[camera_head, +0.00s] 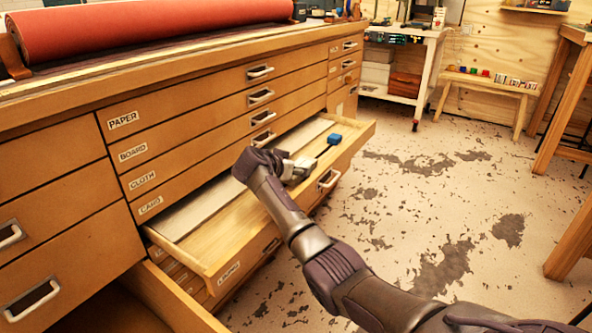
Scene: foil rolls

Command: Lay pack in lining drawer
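An open drawer (225,246) with a light wooden inside juts out of the cabinet; the label on its front is small and seen at a slant, and seems to read LINING. My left gripper is not in view.
Closed drawers above are labelled PAPER (123,120), BOARD, CLOTH and CARD. Another drawer (172,297) stands open lower left. A red roll (150,27) lies on the cabinet top.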

